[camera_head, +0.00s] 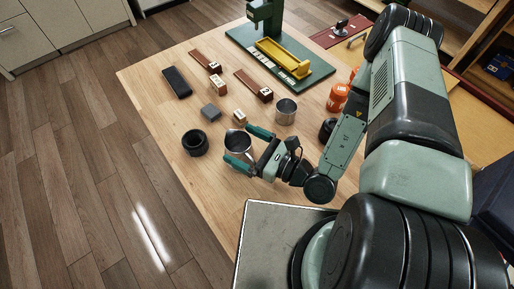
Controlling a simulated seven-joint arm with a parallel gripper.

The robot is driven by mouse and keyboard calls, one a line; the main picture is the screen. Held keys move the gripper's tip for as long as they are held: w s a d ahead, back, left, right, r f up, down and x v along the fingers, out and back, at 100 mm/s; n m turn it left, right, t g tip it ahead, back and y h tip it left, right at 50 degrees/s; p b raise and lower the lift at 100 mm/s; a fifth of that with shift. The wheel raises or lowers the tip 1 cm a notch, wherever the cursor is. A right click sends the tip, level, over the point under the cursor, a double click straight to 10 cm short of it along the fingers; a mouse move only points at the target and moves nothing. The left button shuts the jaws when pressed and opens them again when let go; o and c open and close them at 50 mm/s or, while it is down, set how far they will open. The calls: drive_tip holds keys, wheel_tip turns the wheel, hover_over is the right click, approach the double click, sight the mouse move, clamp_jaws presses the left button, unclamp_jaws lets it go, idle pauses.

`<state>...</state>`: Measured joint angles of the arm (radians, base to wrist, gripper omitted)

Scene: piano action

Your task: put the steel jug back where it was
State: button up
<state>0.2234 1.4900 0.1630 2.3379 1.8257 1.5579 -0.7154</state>
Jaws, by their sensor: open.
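A steel jug (238,142) stands on the wooden table, near the front left edge. My gripper (237,143) is open, with one green finger on each side of the jug. I cannot tell whether either finger touches it.
Orange containers (338,97) stand near my arm. The front left table is clear.

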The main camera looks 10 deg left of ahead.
drive_tip(key=shift+r, duration=0.1)
drive_tip(key=shift+s+d, duration=0.1)
drive_tip(key=shift+d, duration=0.2)
drive_tip(key=v, duration=1.1)
drive_tip(key=shift+d, duration=0.2)
drive_tip(key=shift+s, duration=0.1)
